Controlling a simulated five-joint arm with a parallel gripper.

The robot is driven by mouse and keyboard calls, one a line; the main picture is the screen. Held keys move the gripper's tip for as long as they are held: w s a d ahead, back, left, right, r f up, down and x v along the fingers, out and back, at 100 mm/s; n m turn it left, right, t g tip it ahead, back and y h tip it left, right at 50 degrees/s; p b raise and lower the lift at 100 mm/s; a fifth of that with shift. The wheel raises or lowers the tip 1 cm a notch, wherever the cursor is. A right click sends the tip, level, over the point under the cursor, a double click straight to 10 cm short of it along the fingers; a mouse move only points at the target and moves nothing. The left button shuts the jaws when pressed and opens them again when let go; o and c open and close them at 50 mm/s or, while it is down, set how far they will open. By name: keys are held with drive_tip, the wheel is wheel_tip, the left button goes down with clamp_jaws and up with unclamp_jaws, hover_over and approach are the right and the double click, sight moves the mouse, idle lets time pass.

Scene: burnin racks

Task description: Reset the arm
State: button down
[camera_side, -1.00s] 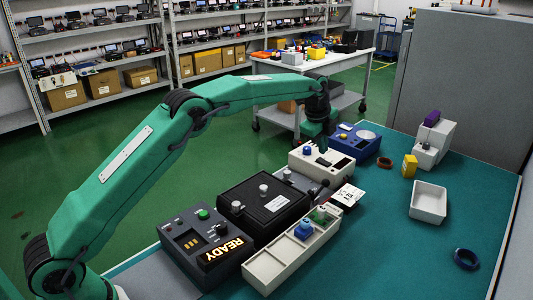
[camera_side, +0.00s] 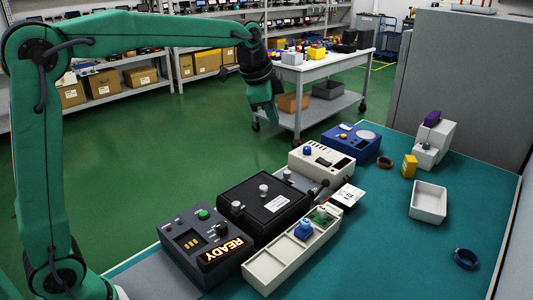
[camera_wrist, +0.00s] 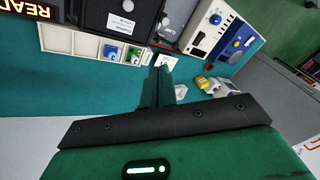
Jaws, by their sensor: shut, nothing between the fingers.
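The teal bench (camera_side: 400,240) holds a grey READY device (camera_side: 193,240), a black box (camera_side: 264,206), a white divided tray (camera_side: 268,268), a cream device (camera_side: 320,160), a blue device (camera_side: 350,143) and an empty white bin (camera_side: 428,203). A grey partition (camera_side: 460,85) stands behind.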

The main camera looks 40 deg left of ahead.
drive_tip(key=s+f+n, duration=0.2)
drive_tip(key=s+n, duration=0.1)
drive_tip(key=s, duration=0.6)
drive_tip(key=s+a+f+n, duration=0.1)
drive_tip(key=s+n, duration=0.3)
drive_tip(key=s, duration=0.5)
drive_tip(key=s+a+f+n+t, duration=0.1)
drive_tip(key=s+f+n, duration=0.2)
drive_tip(key=s, duration=0.7)
drive_tip(key=shift+a, duration=0.15)
drive_tip(key=c, duration=2.1)
unclamp_jaws()
